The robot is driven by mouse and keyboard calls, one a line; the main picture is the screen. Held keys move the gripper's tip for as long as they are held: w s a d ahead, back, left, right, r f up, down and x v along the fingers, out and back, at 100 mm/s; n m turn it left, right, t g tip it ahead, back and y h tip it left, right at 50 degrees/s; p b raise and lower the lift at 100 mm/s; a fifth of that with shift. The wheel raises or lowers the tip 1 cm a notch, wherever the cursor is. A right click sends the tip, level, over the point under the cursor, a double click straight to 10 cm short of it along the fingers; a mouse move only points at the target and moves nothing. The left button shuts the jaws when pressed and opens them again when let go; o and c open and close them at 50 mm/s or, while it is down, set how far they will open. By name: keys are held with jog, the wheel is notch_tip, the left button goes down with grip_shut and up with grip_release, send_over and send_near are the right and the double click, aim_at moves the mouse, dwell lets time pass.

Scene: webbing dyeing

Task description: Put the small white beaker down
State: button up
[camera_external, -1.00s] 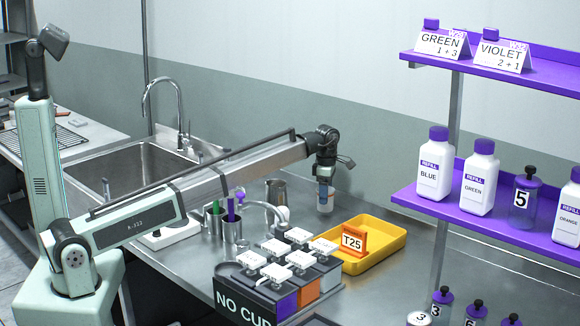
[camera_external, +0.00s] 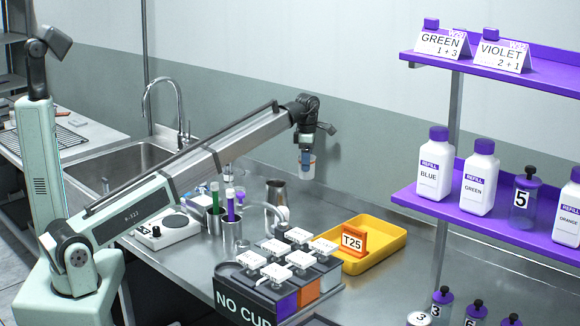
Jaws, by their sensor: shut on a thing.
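My gripper (camera_external: 306,146) is at the end of my arm, pointing down, above the steel counter behind the metal pitcher. It is shut on the small white beaker (camera_external: 307,168), which hangs upright below it. The beaker looks pale and translucent, with a blue part of the gripper at its top. Its base appears clear of the counter. The fingers are too small to make out in detail.
A metal pitcher (camera_external: 276,193) stands below left of the beaker. A yellow tray (camera_external: 385,252) with a T25 sign (camera_external: 353,241) lies to the right. A white scale-like device (camera_external: 166,229) sits at left. Bare counter (camera_external: 325,205) lies below the beaker.

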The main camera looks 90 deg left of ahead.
jog(key=s+a+n, duration=0.2)
jog(key=s+a, duration=1)
jog(key=s, duration=0.1)
jog(key=shift+s+d+f+m, duration=0.15)
jog(key=shift+f+m, duration=0.65)
jog(key=shift+f, duration=0.85)
jog(key=shift+s+d+f+m, duration=0.15)
jog(key=shift+f+m, duration=0.65)
jog(key=shift+f, duration=0.9)
jog(key=shift+d+f+m, duration=0.15)
jog(key=shift+f+m, duration=0.65)
jog(key=shift+f, duration=0.85)
jog(key=shift+f, duration=0.1)
jog(key=o, duration=1)
notch_tip(320, 180, up, 12)
